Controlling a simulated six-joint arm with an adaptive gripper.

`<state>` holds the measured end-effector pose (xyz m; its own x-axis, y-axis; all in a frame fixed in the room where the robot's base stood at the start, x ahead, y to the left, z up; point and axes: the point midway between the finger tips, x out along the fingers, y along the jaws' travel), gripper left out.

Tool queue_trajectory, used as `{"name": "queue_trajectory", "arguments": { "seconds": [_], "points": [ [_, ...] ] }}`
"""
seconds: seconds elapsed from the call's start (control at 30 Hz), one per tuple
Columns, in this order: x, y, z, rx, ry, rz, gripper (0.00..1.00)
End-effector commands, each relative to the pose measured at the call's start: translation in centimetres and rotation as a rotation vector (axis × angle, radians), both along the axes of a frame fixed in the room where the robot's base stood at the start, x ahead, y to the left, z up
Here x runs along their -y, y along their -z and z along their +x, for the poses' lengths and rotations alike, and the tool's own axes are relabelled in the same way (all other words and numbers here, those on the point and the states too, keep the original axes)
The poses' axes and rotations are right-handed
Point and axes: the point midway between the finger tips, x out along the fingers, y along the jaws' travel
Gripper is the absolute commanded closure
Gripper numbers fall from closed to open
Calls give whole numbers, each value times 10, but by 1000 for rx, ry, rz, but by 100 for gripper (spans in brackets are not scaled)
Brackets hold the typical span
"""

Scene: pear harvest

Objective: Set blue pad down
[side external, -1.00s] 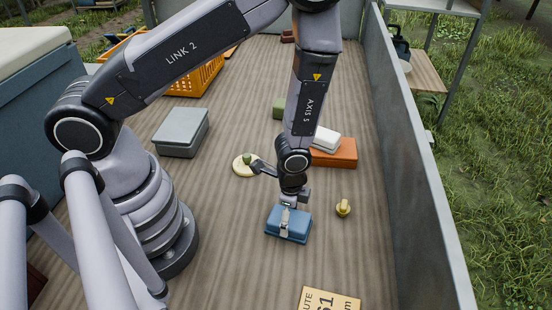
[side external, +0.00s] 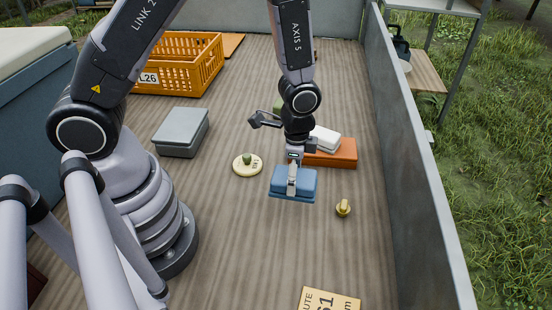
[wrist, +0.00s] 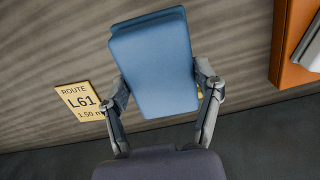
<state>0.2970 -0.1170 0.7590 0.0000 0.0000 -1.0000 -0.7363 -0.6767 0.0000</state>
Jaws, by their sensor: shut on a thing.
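The blue pad (side external: 296,181) is a blue block with rounded edges, a little wider at its lower layer. My gripper (side external: 291,182) is shut on it from above. In the side view the pad appears raised above the wooden deck, beside the orange block. In the wrist view the pad (wrist: 155,65) fills the space between my two fingers (wrist: 165,90), one on each long side. The far finger is hidden by the pad in the side view.
An orange block (side external: 340,157) with a white block (side external: 326,138) on it is close behind. A yellow pear-like thing (side external: 343,208) is at right. A round pale disc (side external: 240,171), a grey box (side external: 181,132), an orange crate (side external: 190,76) and a route sign (side external: 330,300) surround clear deck.

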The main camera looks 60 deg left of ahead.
Motion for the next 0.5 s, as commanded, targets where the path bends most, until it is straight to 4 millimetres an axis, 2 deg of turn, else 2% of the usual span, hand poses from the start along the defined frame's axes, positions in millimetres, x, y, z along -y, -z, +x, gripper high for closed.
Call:
{"name": "queue_trajectory", "arguments": {
  "seconds": [0.17, 0.3, 0.4, 0.5],
  "points": [
    [-69, -2, 54, 4, -321, -1, 72],
    [-142, -6, 85, 4, -599, -1, 72],
    [-199, -9, 96, 3, -791, 0, 72],
    [-256, -13, 98, 4, -975, 1, 72]
  ]
}}
